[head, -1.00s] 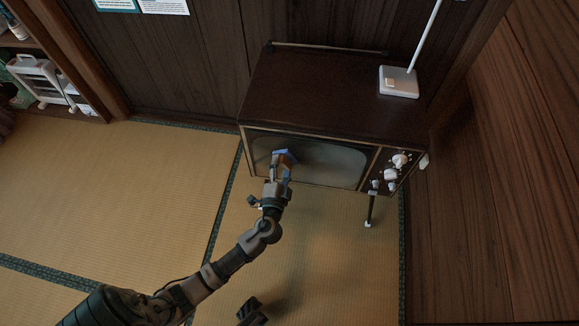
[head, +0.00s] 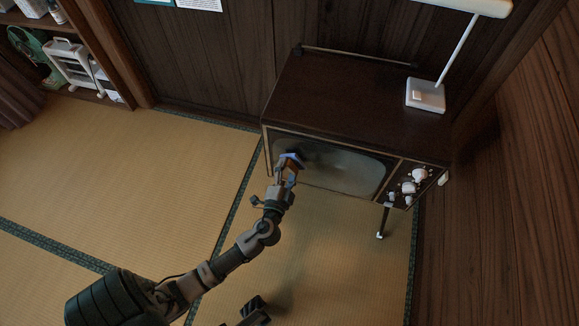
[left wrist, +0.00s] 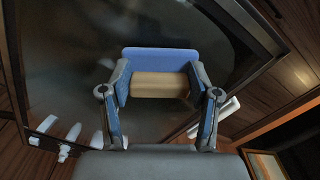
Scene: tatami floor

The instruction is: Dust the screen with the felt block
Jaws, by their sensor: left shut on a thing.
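The screen (head: 340,172) is the dark grey glass on the front of an old wooden television (head: 350,108). It also shows in the left wrist view (left wrist: 75,75), with hazy lighter patches. My left gripper (head: 287,176) is in front of the left part of the screen. It is shut on the felt block (left wrist: 160,84), which has a tan body and a blue face. The block's blue side faces the glass; I cannot tell if it touches. In the head view the block (head: 291,163) is partly hidden by the fingers. My right gripper is not clearly seen.
White knobs (head: 409,187) sit on the panel right of the screen. A white desk lamp (head: 425,95) stands on the television top. A shelf with white items (head: 70,62) is at the upper left. The tatami floor (head: 120,190) at left is clear.

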